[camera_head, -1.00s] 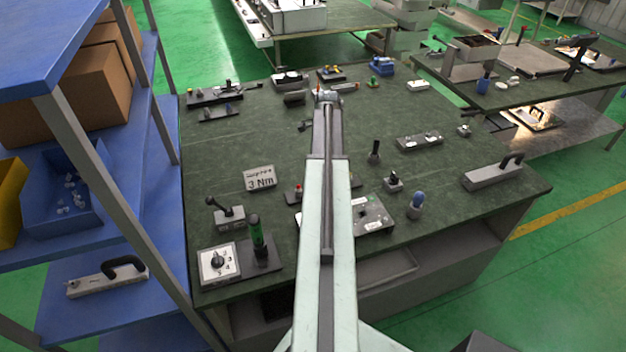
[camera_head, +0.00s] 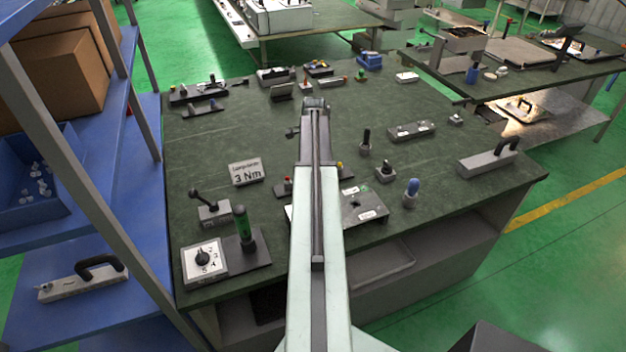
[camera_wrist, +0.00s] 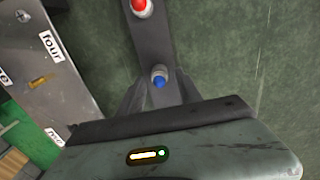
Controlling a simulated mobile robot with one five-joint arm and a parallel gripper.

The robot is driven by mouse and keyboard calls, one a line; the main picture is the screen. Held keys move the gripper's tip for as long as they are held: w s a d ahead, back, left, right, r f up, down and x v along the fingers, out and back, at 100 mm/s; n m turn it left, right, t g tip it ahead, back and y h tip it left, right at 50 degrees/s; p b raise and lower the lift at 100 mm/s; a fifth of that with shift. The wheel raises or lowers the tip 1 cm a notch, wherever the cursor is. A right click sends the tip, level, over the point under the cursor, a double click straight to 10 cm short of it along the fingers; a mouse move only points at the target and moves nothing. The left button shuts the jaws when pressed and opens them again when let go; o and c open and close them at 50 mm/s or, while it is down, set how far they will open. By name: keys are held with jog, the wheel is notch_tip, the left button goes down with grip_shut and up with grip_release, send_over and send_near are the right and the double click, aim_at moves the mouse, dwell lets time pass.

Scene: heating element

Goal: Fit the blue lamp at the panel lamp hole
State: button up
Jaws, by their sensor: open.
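The blue lamp (camera_wrist: 159,81) stands in a grey strip-shaped rack (camera_wrist: 168,42) in the wrist view. My gripper (camera_wrist: 158,92) is open, with one finger on each side of the lamp; I cannot tell if they touch it. In the head view my arm hides the blue lamp and crosses the rack. The grey panel (camera_head: 368,208) lies flat on the bench, partly behind my arm, with a dark opening and white labels. In the wrist view the panel (camera_wrist: 62,75) is at the left. I cannot tell which opening is the lamp hole.
A red lamp (camera_wrist: 141,7) sits in the same rack; a yellow lamp (camera_head: 340,166) shows right of my arm. A green cylinder on a stand (camera_head: 243,228), a dial box (camera_head: 203,260) and a blue-topped piece (camera_head: 411,190) stand nearby.

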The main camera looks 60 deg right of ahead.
grip_shut()
jog(key=shift+r, duration=0.1)
